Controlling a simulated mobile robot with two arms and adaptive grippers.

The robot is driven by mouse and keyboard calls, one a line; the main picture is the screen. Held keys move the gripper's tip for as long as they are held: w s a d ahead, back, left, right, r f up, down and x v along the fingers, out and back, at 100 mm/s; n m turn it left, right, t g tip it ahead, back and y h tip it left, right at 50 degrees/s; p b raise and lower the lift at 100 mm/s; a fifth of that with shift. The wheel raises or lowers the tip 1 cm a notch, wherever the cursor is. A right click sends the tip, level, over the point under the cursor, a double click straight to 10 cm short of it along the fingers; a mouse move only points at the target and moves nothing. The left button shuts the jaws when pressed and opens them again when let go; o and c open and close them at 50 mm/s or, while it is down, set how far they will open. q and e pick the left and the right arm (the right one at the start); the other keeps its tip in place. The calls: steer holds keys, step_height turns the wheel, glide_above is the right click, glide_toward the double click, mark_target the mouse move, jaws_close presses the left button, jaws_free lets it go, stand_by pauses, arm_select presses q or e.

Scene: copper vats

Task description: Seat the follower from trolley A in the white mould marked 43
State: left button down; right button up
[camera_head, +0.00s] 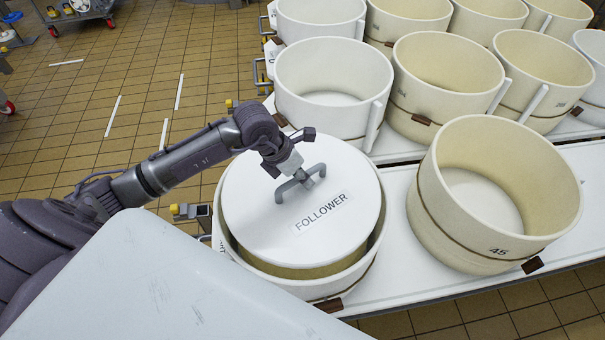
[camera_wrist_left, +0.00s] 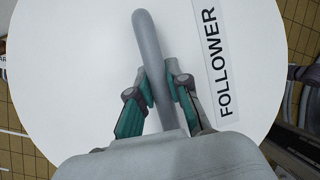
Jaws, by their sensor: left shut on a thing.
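The follower (camera_head: 260,205) is a white round disc with a grey bar handle and a label reading FOLLOWER. In the head view it sits over the mouth of a mould (camera_head: 318,288) at the front of the table; part of its yellowish side shows above the rim. I cannot tell whether it rests in the mould or hangs in it. The mould's number is hidden. My left gripper (camera_head: 293,177) is shut on the handle, which also runs between its fingers in the left wrist view (camera_wrist_left: 158,85). My right gripper is not in view.
A cream mould marked 45 (camera_head: 480,240) stands empty to the right. Several white and cream moulds (camera_head: 330,90) stand behind on the white table (camera_head: 395,195). A pale grey panel (camera_head: 170,290) fills the lower left. Tiled floor (camera_head: 150,60) lies open at upper left.

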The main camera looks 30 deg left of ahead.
arm_select(q)
step_height(320, 180, down, 2)
steer(key=shift+f+b, duration=0.15)
steer(key=shift+b, duration=0.75)
step_height(320, 180, down, 6)
steer(key=b, duration=0.4)
steer(key=shift+r+b, duration=0.25)
steer(key=shift+b, duration=0.15)
step_height(320, 180, down, 4)
steer(key=b, duration=0.3)
steer(key=shift+f+b, duration=0.4)
steer(key=shift+b, duration=0.1)
steer(key=shift+f, duration=0.1)
steer(key=shift+f+b, duration=0.6)
steer(key=shift+f, duration=0.05)
